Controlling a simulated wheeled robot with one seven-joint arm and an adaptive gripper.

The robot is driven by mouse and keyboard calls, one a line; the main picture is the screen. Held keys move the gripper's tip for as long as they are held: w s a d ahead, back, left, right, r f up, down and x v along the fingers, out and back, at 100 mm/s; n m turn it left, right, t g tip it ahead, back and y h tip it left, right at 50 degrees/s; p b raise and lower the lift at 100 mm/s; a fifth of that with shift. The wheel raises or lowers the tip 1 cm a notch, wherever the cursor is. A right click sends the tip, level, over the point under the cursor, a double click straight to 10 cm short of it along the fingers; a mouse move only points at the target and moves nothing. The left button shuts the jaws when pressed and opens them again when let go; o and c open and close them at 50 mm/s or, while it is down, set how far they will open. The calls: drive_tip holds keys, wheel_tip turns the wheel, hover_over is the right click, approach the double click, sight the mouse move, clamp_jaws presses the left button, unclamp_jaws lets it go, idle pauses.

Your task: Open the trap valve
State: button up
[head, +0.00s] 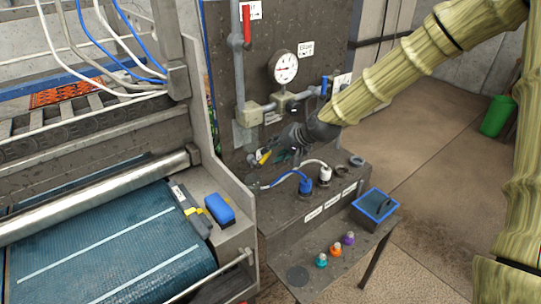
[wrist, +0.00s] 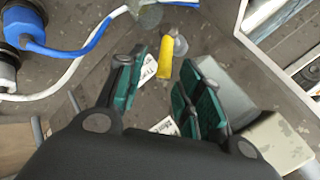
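Three coloured valve handles show on the grey panel, and I cannot read which label names the trap valve. A yellow handle (head: 264,157) is low on the pipework. A red handle (head: 247,25) hangs at the upper left and a blue handle (head: 324,85) is at the right. My gripper (head: 287,153) is low in front of the panel, near the yellow handle. In the wrist view my gripper (wrist: 168,78) is open, its green-padded fingers apart. The yellow handle (wrist: 165,56) shows between the fingertips; I cannot tell whether either finger touches it. My gripper hides part of the lower pipework.
A pressure gauge (head: 284,67) is on the panel. Below stands a grey box with a blue-plugged hose (head: 304,185) and a white-plugged hose (head: 324,175). A blue-rimmed tray (head: 376,205) and small coloured bottles (head: 336,249) are in front. The rug machine (head: 105,245) is at the left.

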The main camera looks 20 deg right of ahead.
drive_tip(key=shift+v, duration=3)
drive_tip(key=s+a+f+n+g, duration=0.1)
drive_tip(key=s+f, duration=0.5)
drive_tip(key=f, duration=0.3)
drive_tip(key=s+a+f+n+g+h+p, duration=0.1)
drive_tip(key=s+f+g, duration=0.1)
drive_tip(key=s+f, duration=0.4)
drive_tip(key=s+a+f+g+h, duration=0.1)
drive_tip(key=s+f, duration=0.4)
drive_tip(key=f, duration=0.6)
drive_tip(key=shift+s+a+f+n+p, duration=0.3)
drive_tip(key=shift+s+f+n+p, duration=0.05)
drive_tip(key=shift+s+n+p, duration=0.05)
